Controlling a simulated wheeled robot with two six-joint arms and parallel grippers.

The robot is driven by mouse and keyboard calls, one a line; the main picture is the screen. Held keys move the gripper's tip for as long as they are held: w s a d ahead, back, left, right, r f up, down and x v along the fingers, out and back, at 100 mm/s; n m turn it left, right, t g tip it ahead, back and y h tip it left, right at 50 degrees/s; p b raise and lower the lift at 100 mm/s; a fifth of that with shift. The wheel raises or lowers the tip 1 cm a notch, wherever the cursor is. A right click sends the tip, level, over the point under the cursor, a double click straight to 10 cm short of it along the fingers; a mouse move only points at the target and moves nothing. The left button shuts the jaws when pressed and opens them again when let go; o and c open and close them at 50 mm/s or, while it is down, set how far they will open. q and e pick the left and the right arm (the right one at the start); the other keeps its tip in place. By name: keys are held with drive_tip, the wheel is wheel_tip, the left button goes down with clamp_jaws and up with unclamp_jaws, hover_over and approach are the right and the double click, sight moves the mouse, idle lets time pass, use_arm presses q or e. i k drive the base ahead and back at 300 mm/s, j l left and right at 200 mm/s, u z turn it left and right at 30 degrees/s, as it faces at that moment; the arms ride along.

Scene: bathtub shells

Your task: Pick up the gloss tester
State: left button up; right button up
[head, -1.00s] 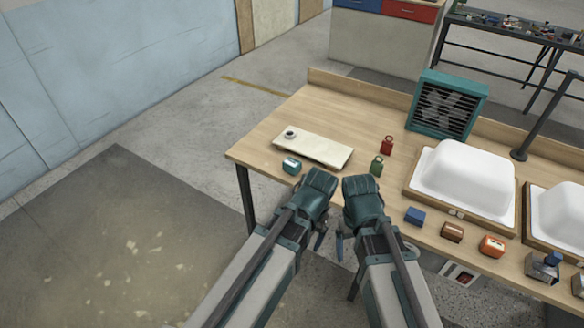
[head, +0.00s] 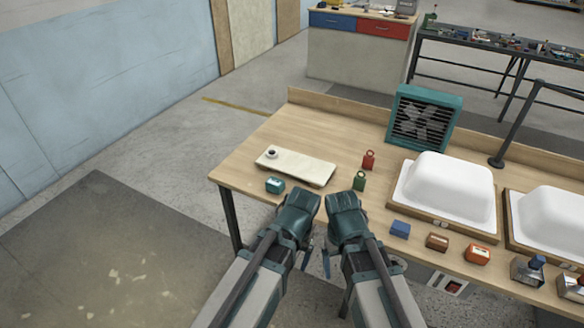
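Several small box-shaped devices lie on the wooden bench (head: 330,115), and I cannot tell for sure which is the gloss tester. A teal box with a pale face (head: 275,185) sits at the front left. A blue box (head: 400,229), a brown box (head: 437,242) and an orange box (head: 478,254) stand in a row along the front edge. My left gripper (head: 306,260) and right gripper (head: 327,263) hang close together in front of the bench edge, mostly hidden behind my arms. They appear apart from all the boxes; their opening is not clear.
A pale board with a round piece (head: 300,168) lies behind the teal box. Red (head: 369,160) and green (head: 360,180) weight-like blocks stand mid-bench. A teal fan (head: 424,117) is behind. White tub shells (head: 448,182) (head: 553,214) fill the right. The bench's back left is clear.

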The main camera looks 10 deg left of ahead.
sight(274, 185)
drive_tip(key=i+j, duration=0.1)
drive_tip(key=i, duration=0.8)
